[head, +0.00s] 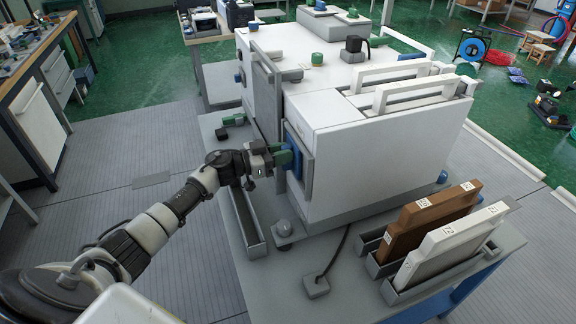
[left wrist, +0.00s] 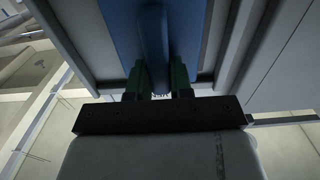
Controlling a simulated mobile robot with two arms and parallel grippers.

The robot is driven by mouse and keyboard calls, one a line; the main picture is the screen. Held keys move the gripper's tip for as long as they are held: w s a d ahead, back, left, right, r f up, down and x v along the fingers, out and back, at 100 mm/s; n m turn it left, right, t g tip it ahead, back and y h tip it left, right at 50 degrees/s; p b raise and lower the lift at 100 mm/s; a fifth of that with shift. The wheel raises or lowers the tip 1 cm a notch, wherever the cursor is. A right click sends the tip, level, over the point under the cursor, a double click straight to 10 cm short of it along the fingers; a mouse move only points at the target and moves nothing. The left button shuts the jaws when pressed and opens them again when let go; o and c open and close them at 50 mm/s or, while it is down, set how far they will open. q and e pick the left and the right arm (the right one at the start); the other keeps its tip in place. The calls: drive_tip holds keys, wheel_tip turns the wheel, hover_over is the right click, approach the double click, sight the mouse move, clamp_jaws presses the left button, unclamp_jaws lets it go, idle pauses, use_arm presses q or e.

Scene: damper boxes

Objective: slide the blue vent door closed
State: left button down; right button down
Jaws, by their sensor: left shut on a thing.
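The blue vent door (head: 294,152) is on the left face of the white damper box (head: 375,150), inside a grey frame. In the left wrist view the blue door (left wrist: 195,35) fills the upper middle, with a blue upright handle (left wrist: 153,45) on it. My left gripper (head: 284,158) reaches the door from the left. Its two green fingers (left wrist: 158,80) are shut on the blue handle, one on each side. Much of the door is hidden behind the gripper in the head view. My right gripper is in neither view.
The box stands on a grey table (head: 380,270). A grey tray (head: 243,222) lies below my left gripper. Brown (head: 428,220) and white (head: 455,240) panels stand in slots at the right. A cable with a small grey block (head: 316,286) lies in front.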

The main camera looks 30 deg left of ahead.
use_arm(q)
drive_tip(key=shift+w+a+r, duration=0.1)
drive_tip(key=shift+w+a, duration=0.7)
drive_tip(key=shift+a, duration=0.15)
drive_tip(key=c, duration=1.2)
unclamp_jaws()
drive_tip(key=shift+o, duration=1)
drive_tip(key=shift+w+a, duration=0.1)
drive_tip(key=b+v, duration=0.2)
drive_tip(key=v, duration=0.8)
drive_tip(key=shift+s+a+b, duration=0.25)
drive_tip(key=shift+s+b, duration=0.05)
drive_tip(key=shift+s, duration=0.05)
